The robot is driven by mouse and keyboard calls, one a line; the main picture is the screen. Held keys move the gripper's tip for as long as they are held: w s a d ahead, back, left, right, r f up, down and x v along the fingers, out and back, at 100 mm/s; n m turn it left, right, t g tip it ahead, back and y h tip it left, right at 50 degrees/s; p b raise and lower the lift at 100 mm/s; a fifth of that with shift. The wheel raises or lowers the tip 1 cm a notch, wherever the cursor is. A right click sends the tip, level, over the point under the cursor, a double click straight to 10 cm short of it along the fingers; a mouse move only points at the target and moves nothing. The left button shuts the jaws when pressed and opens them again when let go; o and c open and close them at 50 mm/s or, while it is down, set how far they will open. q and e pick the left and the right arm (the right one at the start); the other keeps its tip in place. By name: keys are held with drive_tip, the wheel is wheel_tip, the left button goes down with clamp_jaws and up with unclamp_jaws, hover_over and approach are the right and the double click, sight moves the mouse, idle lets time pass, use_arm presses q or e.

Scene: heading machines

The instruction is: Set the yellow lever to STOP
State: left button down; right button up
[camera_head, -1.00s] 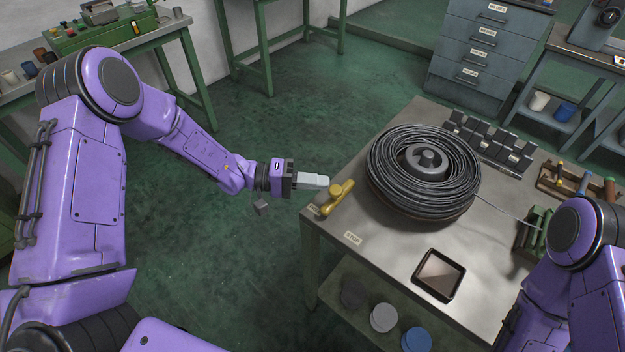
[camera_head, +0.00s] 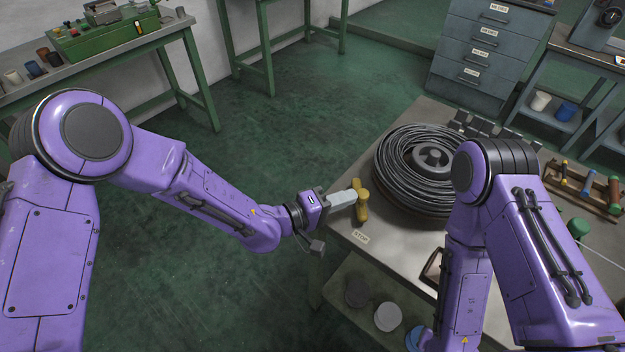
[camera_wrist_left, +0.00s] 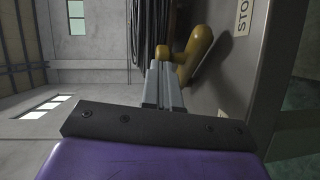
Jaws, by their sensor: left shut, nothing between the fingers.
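The yellow lever (camera_head: 361,207) is mounted at the near left edge of the metal table, with a rounded knob on top. Its arm points toward the STOP label (camera_head: 360,236). My left gripper (camera_head: 350,197) is shut and empty, its grey fingertips right at the lever's left side; I cannot tell whether they touch. In the left wrist view, the closed fingers (camera_wrist_left: 162,84) end just below the yellow lever (camera_wrist_left: 200,52), and the partly cut-off STOP label (camera_wrist_left: 243,15) is at upper right. My right arm crosses the table's right part; its gripper is out of view.
A large coil of dark wire (camera_head: 415,165) sits on the table (camera_head: 395,240) just behind the lever. A dark tray (camera_head: 432,267) is mostly hidden by my right arm. Pots stand on the shelf below. Green floor is open left of the table.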

use_arm(q)
drive_tip(key=shift+s+d, duration=0.25)
drive_tip(key=shift+d, duration=0.3)
idle(0.4)
drive_tip(key=shift+a+r, duration=0.15)
drive_tip(key=shift+a, duration=0.35)
drive_tip(key=a, duration=0.3)
drive_tip(key=shift+a+r+p, duration=0.2)
drive_tip(key=shift+a+p, duration=0.05)
drive_tip(key=shift+p, duration=0.15)
drive_tip(key=s+a+b, duration=0.2)
drive_tip(key=s+a, duration=0.4)
drive_tip(key=s, duration=0.1)
drive_tip(key=shift+a+r, duration=0.3)
drive_tip(key=shift+r, duration=0.15)
